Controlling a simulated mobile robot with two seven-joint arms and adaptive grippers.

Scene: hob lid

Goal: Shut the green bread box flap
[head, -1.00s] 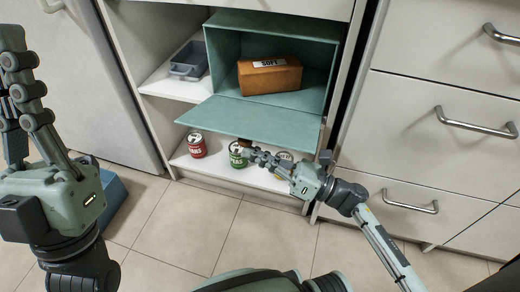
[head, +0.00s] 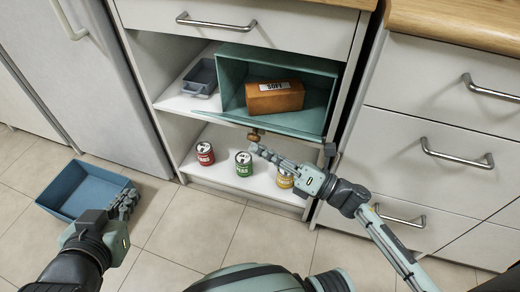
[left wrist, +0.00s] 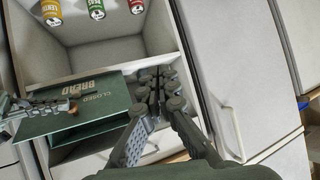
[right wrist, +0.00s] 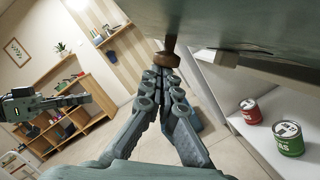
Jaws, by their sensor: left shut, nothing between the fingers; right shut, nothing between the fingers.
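The green bread box (head: 233,88) stands open on the cabinet shelf, with a brown loaf (head: 275,97) visible inside. Its flap (head: 297,126) is tilted partway up, nearly edge-on in the head view. In the left wrist view, the flap's lettered outer face (left wrist: 105,112) shows. A brown knob (right wrist: 173,45) is on the flap's outer side. My right gripper (head: 256,149) is shut and empty below the flap, its fingertips (right wrist: 161,74) right by the knob; I cannot tell whether they touch. My left gripper (head: 126,202) is shut and empty, low at the left, away from the box.
Red (head: 205,153), green (head: 244,163) and yellow (head: 285,177) cans stand on the lower shelf. A grey tray (head: 201,78) sits left of the box. A blue bin (head: 75,190) is on the floor near my left gripper. The floor before the cabinet is clear.

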